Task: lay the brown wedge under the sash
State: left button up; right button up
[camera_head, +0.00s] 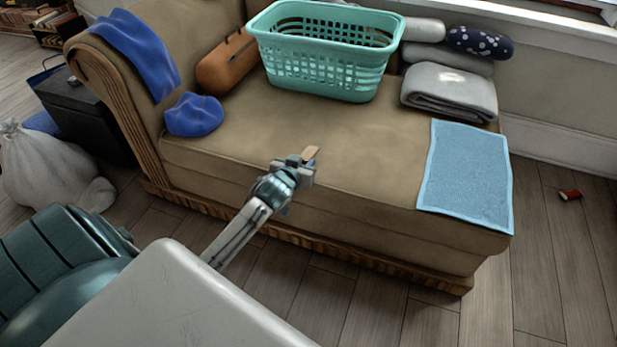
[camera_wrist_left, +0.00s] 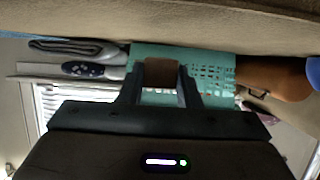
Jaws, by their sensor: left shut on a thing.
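My left gripper (camera_head: 302,163) is over the front part of the couch seat. It is shut on a small brown wedge (camera_head: 311,154), which sticks out past the fingertips. In the left wrist view, the wedge (camera_wrist_left: 161,71) sits between the two fingers of the gripper (camera_wrist_left: 160,88). A window with a pale sill (camera_head: 540,15) is at the top right, behind the couch; only its lower edge shows. In the left wrist view, part of the window (camera_wrist_left: 50,100) shows at the left, and the picture is upside down. Any gap under the sash cannot be made out. My right gripper is out of view.
The tan couch (camera_head: 340,160) holds a teal basket (camera_head: 325,55), an orange-brown bolster (camera_head: 227,62), blue cloths, folded grey blankets (camera_head: 450,92) and a light-blue towel (camera_head: 465,175). A small red object (camera_head: 570,194) lies on open floor at right. A white bag (camera_head: 45,170) stands left.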

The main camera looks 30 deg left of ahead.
pick_arm(q)
jog(key=shift+d, duration=0.9)
jog(key=shift+f, duration=0.2)
notch_tip(320, 180, down, 4)
jog(key=shift+r+b, duration=0.25)
jog(key=shift+b, duration=0.8)
jog(key=o, duration=1)
jog(key=shift+c, duration=0.2)
